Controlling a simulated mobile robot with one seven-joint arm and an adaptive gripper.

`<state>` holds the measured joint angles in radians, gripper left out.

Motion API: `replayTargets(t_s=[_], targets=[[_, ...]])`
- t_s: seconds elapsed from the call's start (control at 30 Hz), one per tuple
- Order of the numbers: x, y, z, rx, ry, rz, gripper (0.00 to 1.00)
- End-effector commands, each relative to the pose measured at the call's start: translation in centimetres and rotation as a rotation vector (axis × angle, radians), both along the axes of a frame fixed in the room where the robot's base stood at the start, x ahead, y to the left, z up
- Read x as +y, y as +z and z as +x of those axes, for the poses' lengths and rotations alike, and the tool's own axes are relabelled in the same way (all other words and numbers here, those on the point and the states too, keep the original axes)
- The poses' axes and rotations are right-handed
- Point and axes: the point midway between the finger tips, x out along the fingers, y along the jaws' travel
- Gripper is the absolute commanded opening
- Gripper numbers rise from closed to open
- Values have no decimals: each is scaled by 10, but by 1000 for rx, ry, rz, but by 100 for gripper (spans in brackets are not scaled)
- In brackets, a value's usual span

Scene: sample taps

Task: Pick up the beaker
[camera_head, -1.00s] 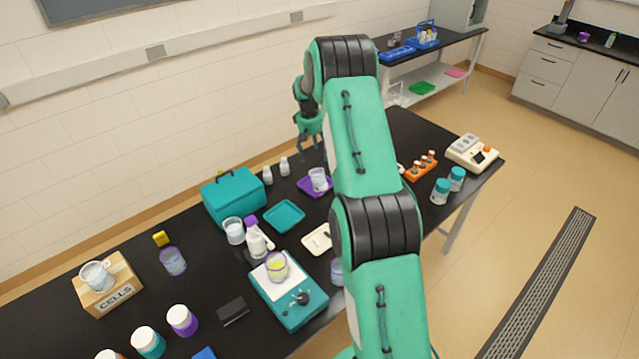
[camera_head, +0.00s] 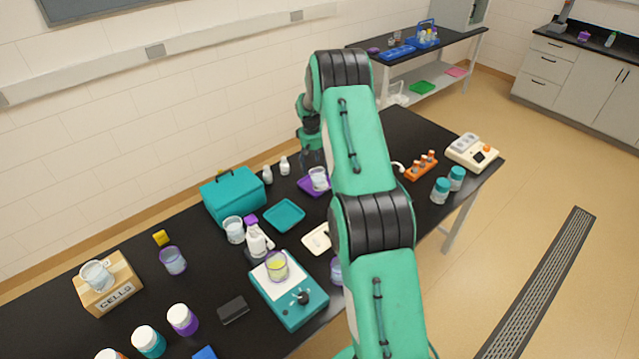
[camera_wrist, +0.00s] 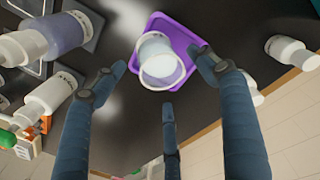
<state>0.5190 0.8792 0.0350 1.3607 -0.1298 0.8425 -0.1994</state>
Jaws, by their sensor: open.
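A clear beaker (camera_head: 319,178) with pale contents stands on a small purple tray (camera_head: 304,187), partly beside my arm. In the wrist view the same beaker (camera_wrist: 161,62) sits on the purple tray (camera_wrist: 188,32), with its rim toward the camera. My gripper (camera_head: 311,160) is above the tray, its fingers dark against the table. In the wrist view my gripper (camera_wrist: 162,66) is open, with fingers to the left, right and below the beaker.
Other beakers stand nearby: one (camera_head: 233,230) by the teal case (camera_head: 234,195), one with yellow liquid (camera_head: 277,266) on the teal-based stirrer (camera_head: 299,308), and one on the CELLS box (camera_head: 118,290). Small white bottles (camera_head: 285,167) stand behind the tray. A teal tray (camera_head: 284,215) lies to its left.

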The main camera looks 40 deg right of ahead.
Motion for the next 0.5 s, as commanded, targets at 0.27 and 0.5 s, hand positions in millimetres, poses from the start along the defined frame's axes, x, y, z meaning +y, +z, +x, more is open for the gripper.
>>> replayTargets(t_s=[0.27, 0.5], targets=[[-1, -12, -1, 0, 0, 0, 72], [-1, -12, -1, 0, 0, 0, 72]])
